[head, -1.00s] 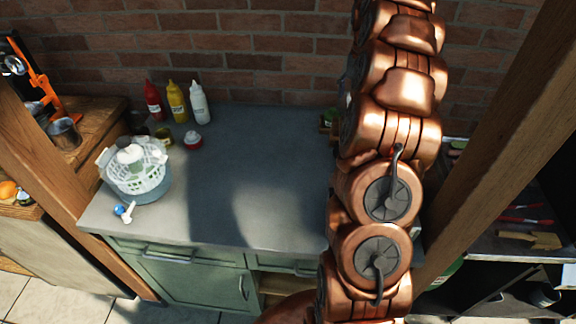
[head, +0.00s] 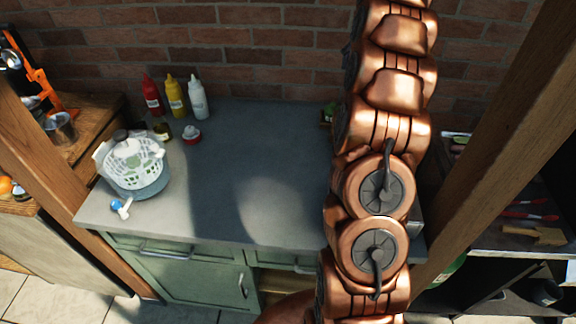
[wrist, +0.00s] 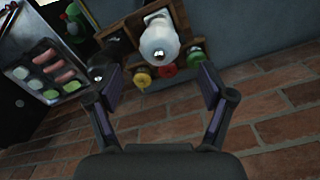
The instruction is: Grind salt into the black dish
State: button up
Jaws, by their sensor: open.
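My gripper (wrist: 163,90) is open and empty in the wrist view, with one dark finger on each side. Beyond and between the fingers is a white, rounded item (wrist: 158,42) in a wooden holder (wrist: 122,44); I cannot tell whether it is the salt grinder. Yellow (wrist: 142,78), red (wrist: 166,70) and green (wrist: 196,55) round tops show beside it. In the head view, my arm covers the right side of the counter (head: 250,180) and my gripper is out of frame. I cannot make out a black dish in either view.
Red (head: 152,97), yellow (head: 175,98) and white (head: 198,100) bottles stand at the back left. A white basket (head: 133,170) is at the counter's left. The counter's middle is clear.

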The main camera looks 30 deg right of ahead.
jog(key=shift+a+r, duration=0.15)
jog(key=shift+r, duration=0.45)
jog(key=shift+w+a+f+n+b, duration=0.1)
jog(key=shift+a+n+b, duration=0.25)
jog(key=shift+a, duration=0.6)
jog(key=s+a+f+n+b, duration=0.1)
jog(key=a+n, duration=0.1)
jog(key=a, duration=0.5)
jog(key=s+a+f+n+b, duration=0.2)
jog(key=a, duration=0.6)
jog(key=s+a+f+n+b, duration=0.1)
jog(key=s+a+f+n, duration=0.1)
jog(key=s+a, duration=0.3)
jog(key=s+a+f+n+g+b, duration=0.1)
jog(key=s+a+f+n+b, duration=0.1)
jog(key=s+a+f, duration=0.3)
jog(key=shift+a, duration=1.5)
jog(key=shift+s, duration=0.1)
